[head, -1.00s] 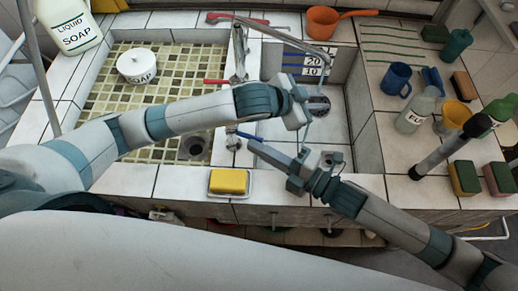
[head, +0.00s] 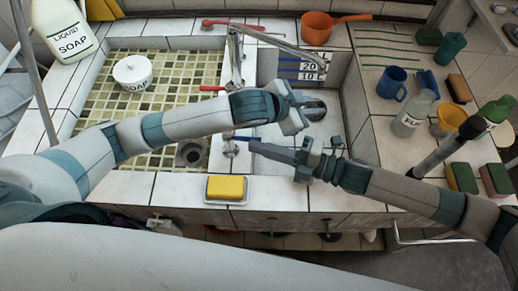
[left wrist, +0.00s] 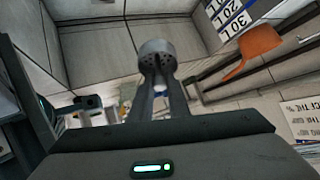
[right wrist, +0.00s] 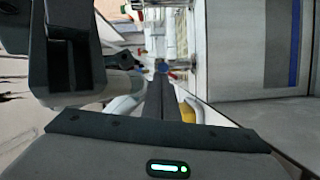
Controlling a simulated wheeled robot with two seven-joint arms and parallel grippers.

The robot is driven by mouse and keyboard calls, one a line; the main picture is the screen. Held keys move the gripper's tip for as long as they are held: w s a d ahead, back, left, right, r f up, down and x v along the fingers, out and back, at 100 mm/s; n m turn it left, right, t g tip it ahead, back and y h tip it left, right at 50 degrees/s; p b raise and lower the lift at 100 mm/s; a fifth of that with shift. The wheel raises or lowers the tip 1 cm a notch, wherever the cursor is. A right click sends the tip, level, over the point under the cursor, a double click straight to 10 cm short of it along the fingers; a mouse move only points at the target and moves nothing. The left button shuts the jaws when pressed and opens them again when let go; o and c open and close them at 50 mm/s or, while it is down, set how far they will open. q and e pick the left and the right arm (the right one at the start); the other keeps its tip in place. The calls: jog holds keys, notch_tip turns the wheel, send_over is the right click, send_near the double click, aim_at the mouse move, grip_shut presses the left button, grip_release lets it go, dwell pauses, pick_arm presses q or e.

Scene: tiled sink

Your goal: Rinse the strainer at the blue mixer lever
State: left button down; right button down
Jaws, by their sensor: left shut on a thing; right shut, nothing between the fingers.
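The mixer (head: 236,62) stands on the wall between two basins, its spout reaching over the right basin. Its blue lever (head: 241,138) points right at the near end of that wall. My right gripper (head: 252,146) is shut and empty, its tips close beside the lever; contact is unclear. The blue tip also shows beyond the fingers in the right wrist view (right wrist: 161,67). My left gripper (head: 303,99) is over the right basin, shut on the strainer, a grey round head with dark holes in the left wrist view (left wrist: 157,51). In the head view I cannot separate it clearly from the drain.
Red levers (head: 212,88) sit farther back along the wall. A yellow sponge (head: 227,187) lies on the front ledge. The left basin (head: 120,105) holds a soap pot (head: 133,72). Cups, bottles and sponges crowd the right counter; an orange pan (head: 318,27) is behind.

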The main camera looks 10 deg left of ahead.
pick_arm(q)
jog(key=shift+r, duration=0.1)
pick_arm(e)
jog(key=shift+w+d, duration=0.1)
jog(key=shift+w, duration=0.25)
jog(key=s+d, duration=0.1)
jog(key=d, duration=0.2)
jog(key=s+d, duration=0.2)
jog(key=d, duration=0.2)
jog(key=s+d+r, duration=0.1)
jog(key=d, duration=0.2)
jog(key=shift+s+d+r, duration=0.1)
jog(key=shift+s+d, duration=0.15)
jog(key=shift+d, duration=0.1)
pick_arm(q)
jog(key=shift+s, duration=0.1)
pick_arm(e)
jog(key=shift+r, duration=0.15)
